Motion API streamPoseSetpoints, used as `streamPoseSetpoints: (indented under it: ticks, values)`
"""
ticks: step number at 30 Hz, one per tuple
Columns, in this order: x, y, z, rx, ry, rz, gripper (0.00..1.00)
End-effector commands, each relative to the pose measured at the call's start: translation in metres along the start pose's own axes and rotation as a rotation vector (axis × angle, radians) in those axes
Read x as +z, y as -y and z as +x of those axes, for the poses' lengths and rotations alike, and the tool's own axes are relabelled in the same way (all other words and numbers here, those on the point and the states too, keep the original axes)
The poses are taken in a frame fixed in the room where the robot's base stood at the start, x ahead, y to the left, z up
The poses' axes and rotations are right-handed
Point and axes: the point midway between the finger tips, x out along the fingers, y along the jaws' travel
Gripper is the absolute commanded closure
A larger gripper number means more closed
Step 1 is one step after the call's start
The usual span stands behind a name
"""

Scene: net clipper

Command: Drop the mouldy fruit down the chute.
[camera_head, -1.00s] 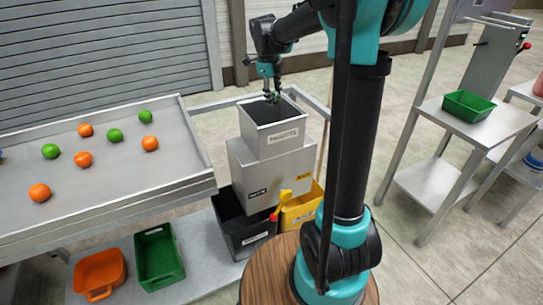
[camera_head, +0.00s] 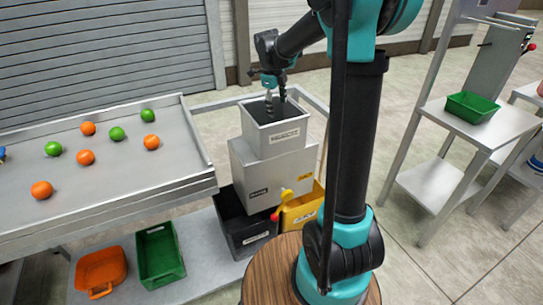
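The chute looks like a grey open-topped square hopper (camera_head: 285,137) with a white label, standing on a larger grey box (camera_head: 270,180). My gripper (camera_head: 276,103) points down into the mouth of the hopper. Its two dark fingers are spread apart, with nothing visible between them. The inside of the hopper is mostly hidden. Orange fruit (camera_head: 42,190) and green fruit (camera_head: 117,134) lie spread out on the grey sorting tray (camera_head: 120,190) at the left. No mould can be made out on any of them at this size.
Below are a black bin (camera_head: 245,228), a yellow bin (camera_head: 301,208), a green crate (camera_head: 160,255) and an orange basket (camera_head: 100,270). A small green tray (camera_head: 472,107) sits on a shelf stand at the right. A rail runs around the hopper. A blue object shows at the tray's left edge.

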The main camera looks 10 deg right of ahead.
Motion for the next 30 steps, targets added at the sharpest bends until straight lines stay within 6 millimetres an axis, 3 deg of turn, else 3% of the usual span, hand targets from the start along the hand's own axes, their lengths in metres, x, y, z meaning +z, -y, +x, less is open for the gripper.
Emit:
streamPoseSetpoints:
  ticks: [11,24,30]
  values:
    - [0.0,0.0,-0.007,0.0,0.0,0.0,0.3]
    - [0.0,0.0,-0.088,0.0,0.0,-0.001,0.3]
    - [0.0,0.0,-0.113,0.0,0.0,0.0,0.3]
